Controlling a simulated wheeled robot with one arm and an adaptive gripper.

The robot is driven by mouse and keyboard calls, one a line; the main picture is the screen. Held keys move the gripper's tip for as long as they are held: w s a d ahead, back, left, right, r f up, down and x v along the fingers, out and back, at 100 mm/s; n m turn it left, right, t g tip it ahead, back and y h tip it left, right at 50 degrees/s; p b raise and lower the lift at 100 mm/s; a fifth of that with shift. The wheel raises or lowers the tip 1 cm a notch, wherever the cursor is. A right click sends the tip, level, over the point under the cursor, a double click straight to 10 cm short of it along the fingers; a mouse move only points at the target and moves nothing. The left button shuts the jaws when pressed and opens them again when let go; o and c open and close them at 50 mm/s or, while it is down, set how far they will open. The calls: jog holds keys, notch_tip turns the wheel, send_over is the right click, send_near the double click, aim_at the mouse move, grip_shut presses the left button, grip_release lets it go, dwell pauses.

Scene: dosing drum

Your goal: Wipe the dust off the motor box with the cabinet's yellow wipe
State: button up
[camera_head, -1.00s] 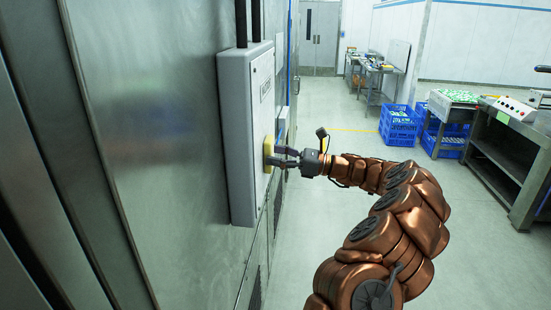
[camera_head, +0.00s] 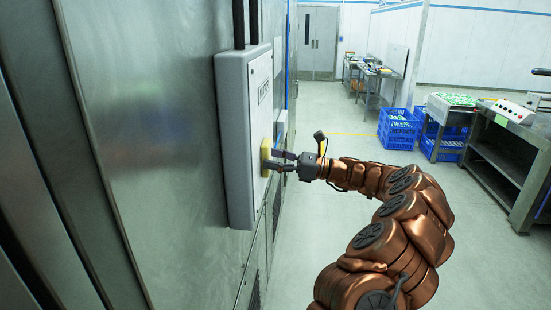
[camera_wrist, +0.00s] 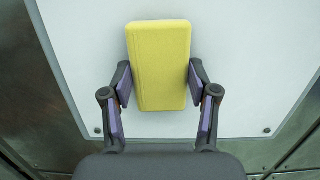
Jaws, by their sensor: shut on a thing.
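The motor box (camera_head: 238,140) is a grey box with a pale front door, mounted on the steel wall at the left of the head view. My gripper (camera_head: 272,160) is at the lower half of its door. It is shut on the yellow wipe (camera_head: 265,156), a block-like pad held against or very close to the door. In the wrist view the yellow wipe (camera_wrist: 160,65) is upright between the fingers of my gripper (camera_wrist: 160,85), in front of the pale door (camera_wrist: 85,50). I cannot make out dust on the visible door.
Two dark conduits (camera_head: 246,25) rise from the box top. Blue crates (camera_head: 398,128) and metal workbenches (camera_head: 510,160) stand on the right. The floor (camera_head: 310,240) between them and the steel wall (camera_head: 150,130) is clear.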

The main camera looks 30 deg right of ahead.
jog(key=shift+s+a, duration=0.35)
jog(key=shift+a, duration=0.25)
jog(key=shift+s+d, duration=0.1)
jog(key=shift+s, duration=0.05)
jog(key=shift+r+p+v, duration=0.15)
jog(key=shift+p+v, duration=0.15)
jog(key=shift+v, duration=0.55)
jog(key=shift+r+p+v, duration=0.1)
jog(key=shift+p+v, duration=0.15)
jog(key=shift+v, duration=1.75)
jog(key=shift+d+r, duration=0.15)
jog(key=shift+r, duration=0.05)
jog(key=shift+r+v, duration=0.1)
jog(key=shift+v, duration=0.6)
jog(key=shift+r+v, duration=0.15)
jog(key=shift+v, duration=0.55)
